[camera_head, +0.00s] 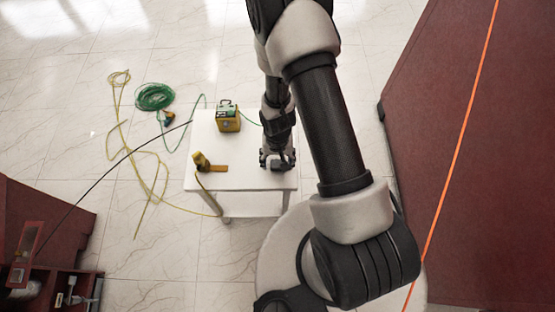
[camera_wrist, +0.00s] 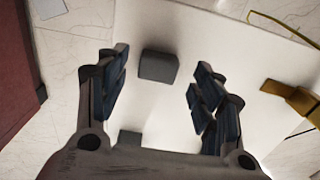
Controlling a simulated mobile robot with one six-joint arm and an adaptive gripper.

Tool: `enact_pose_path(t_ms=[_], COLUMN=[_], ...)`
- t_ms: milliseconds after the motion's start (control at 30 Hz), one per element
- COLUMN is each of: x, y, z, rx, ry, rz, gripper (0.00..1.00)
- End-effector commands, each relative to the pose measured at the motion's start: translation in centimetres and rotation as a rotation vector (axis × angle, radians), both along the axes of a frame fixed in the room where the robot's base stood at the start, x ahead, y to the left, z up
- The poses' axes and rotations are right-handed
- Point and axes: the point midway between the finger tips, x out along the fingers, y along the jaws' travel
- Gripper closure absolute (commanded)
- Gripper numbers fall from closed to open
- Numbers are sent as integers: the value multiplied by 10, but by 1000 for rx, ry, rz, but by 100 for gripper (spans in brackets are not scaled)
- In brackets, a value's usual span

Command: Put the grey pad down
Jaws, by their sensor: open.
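A small dark grey block (camera_wrist: 158,66), which looks like the grey pad, rests on the white table (camera_head: 240,178). In the wrist view it lies between and slightly beyond my fingertips, with a gap on both sides. My gripper (camera_wrist: 157,90) is open with nothing between its fingers. A second dark grey piece (camera_wrist: 130,137) shows partly behind the gripper's palm edge. In the head view my gripper (camera_head: 277,160) is low over the table's right side, and the pad cannot be made out clearly there.
A yellow-green box (camera_head: 228,118) stands at the table's back, and a yellow tool (camera_head: 203,162) lies near its left front. Green cable (camera_head: 155,96) and yellow cable (camera_head: 126,150) lie on the floor to the left. A dark red wall (camera_head: 480,150) is on the right.

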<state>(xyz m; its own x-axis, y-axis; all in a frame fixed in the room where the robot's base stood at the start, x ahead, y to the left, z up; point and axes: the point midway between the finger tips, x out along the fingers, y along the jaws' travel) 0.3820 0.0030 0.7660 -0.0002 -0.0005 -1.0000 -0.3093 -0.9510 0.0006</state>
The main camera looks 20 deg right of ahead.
Motion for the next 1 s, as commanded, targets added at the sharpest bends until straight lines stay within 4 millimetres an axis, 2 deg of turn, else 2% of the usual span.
enact_pose_path(t_ms=[33, 300, 667, 733, 867, 1000], x=[0, 0, 2, 9, 24, 28], y=[0, 0, 0, 0, 0, -1], z=[16, 59, 95, 110, 166, 245], rx=[0, 0, 0, 0, -1, -6], ry=[0, -1, -5, -20, -65, -122], rz=[0, -1, 2, 9, 37, 81], gripper=[39, 39, 39, 39, 39, 39])
